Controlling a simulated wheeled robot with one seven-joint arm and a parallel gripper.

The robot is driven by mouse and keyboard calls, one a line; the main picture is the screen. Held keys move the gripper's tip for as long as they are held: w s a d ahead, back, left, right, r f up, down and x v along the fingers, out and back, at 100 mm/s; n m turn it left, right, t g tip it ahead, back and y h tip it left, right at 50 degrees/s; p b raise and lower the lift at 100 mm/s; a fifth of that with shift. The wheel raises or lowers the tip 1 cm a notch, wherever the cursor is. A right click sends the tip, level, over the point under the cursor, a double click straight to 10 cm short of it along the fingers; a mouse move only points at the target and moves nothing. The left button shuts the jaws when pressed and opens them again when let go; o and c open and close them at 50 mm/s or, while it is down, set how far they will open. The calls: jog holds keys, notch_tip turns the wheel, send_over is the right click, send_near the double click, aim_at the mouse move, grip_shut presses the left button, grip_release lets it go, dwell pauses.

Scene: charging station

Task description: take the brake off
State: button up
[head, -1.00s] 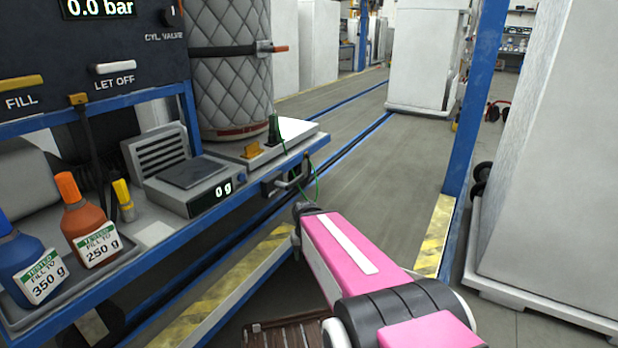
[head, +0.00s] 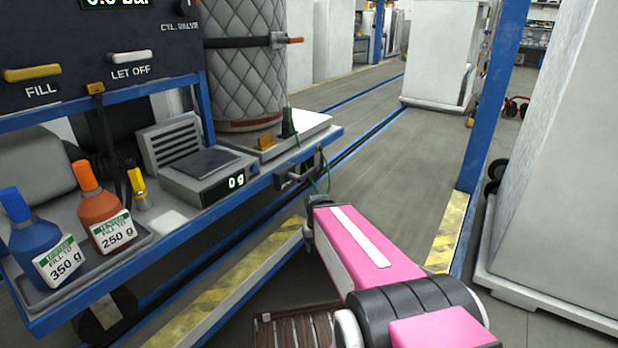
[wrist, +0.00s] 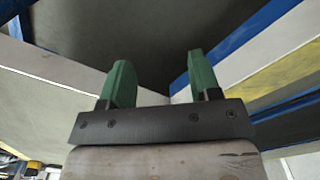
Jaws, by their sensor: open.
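The blue-framed bench (head: 190,235) stands at the left in the head view, with a dark wheel (head: 95,325) under its near end. I cannot pick out a brake for certain in either view.
The bench carries a blue bottle (head: 45,245), an orange bottle (head: 103,210), a scale (head: 205,178) reading 0 g and a quilted cylinder (head: 245,75). A blue post (head: 490,110) and a large white cabinet (head: 555,180) stand at the right. Open floor (head: 400,170) lies between.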

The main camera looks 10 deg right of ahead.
jog(key=shift+c, duration=0.8)
jog(key=m+t+y, duration=0.4)
jog(key=t+y, duration=0.3)
jog(key=y, duration=1)
send_near(313, 172)
jog(key=x, duration=1)
jog(key=shift+w+a, duration=0.25)
jog(key=shift+a, duration=0.05)
grip_shut()
